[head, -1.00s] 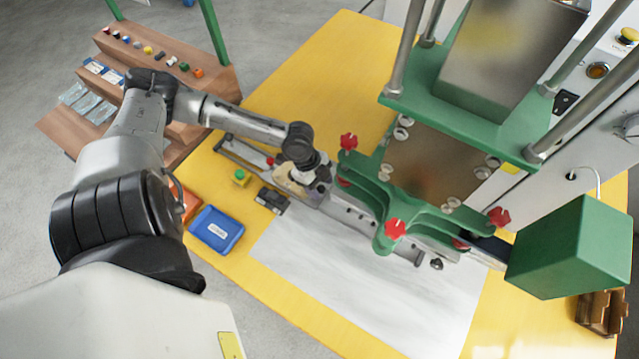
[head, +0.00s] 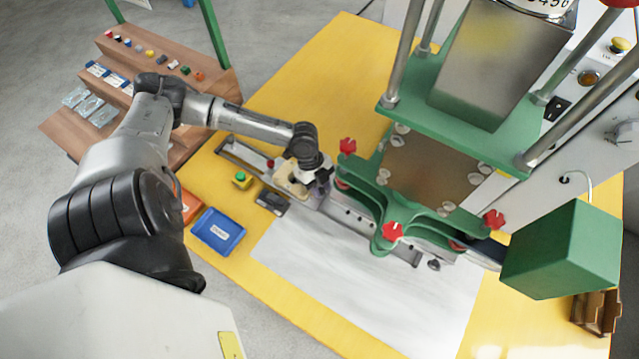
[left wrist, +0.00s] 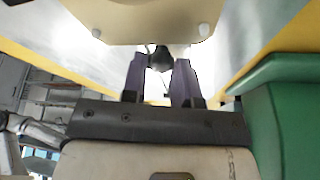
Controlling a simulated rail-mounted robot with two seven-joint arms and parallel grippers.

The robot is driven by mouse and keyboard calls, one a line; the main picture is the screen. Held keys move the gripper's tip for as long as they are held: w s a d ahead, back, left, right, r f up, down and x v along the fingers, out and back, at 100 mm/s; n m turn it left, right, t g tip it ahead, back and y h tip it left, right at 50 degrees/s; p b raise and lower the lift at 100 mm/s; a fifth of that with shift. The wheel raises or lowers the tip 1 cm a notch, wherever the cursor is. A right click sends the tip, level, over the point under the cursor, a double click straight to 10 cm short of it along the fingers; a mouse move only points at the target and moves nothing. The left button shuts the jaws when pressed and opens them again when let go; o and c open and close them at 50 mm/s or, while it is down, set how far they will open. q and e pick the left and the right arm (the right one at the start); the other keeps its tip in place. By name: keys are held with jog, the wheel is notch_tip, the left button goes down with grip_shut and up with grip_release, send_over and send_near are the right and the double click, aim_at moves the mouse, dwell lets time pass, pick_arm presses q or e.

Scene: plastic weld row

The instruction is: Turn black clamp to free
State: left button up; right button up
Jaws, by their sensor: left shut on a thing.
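My left gripper (head: 318,184) is over the left end of the grey rail (head: 350,217), beside the green press frame. In the left wrist view its two purple fingers (left wrist: 160,72) are shut on a small black knob, the black clamp (left wrist: 160,58), which shows between the fingertips. In the head view my wrist and fingers hide this clamp. A beige block (head: 290,178) sits beside the fingers on the rail. My right gripper is in neither current view.
The green press frame (head: 380,205) with red star knobs (head: 392,231) stands close on the right of the gripper. The white sheet (head: 370,290) in front is clear.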

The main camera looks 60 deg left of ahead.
pick_arm(q)
jog(key=shift+m+g, duration=0.3)
jog(key=shift+m, duration=0.4)
jog(key=o, duration=0.9)
